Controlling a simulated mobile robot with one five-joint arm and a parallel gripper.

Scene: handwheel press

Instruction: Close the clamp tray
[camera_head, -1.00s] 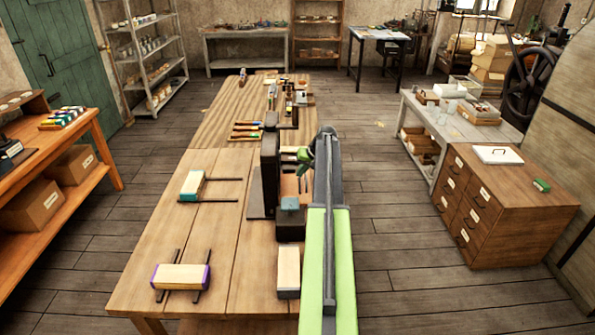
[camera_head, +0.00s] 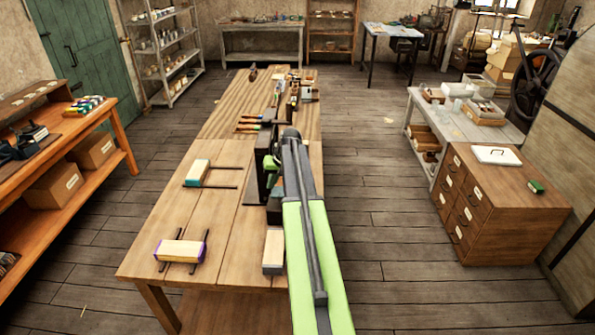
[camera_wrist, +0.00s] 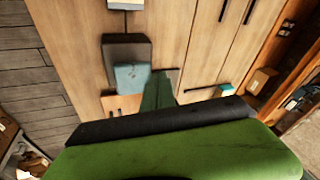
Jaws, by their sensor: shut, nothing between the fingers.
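I cannot tell for certain which part is the clamp tray. The dark press (camera_head: 266,165) stands at the table's right edge, largely behind my arm. The wrist view shows its grey block (camera_wrist: 118,50) with a teal pad (camera_wrist: 132,77). A pale wooden block on a grey base (camera_head: 273,250) sits in front of the press. Two more blocks lie on dark rails at the left: one purple-ended (camera_head: 181,251), one teal-ended (camera_head: 197,173). My gripper (camera_wrist: 158,88) is shut and empty, seen just beside the teal pad; whether it touches is unclear.
The long wooden table (camera_head: 215,225) has bare room between the railed blocks and the press. A drawer cabinet (camera_head: 500,205) stands right across a clear floor aisle. An orange bench (camera_head: 75,150) is at the left.

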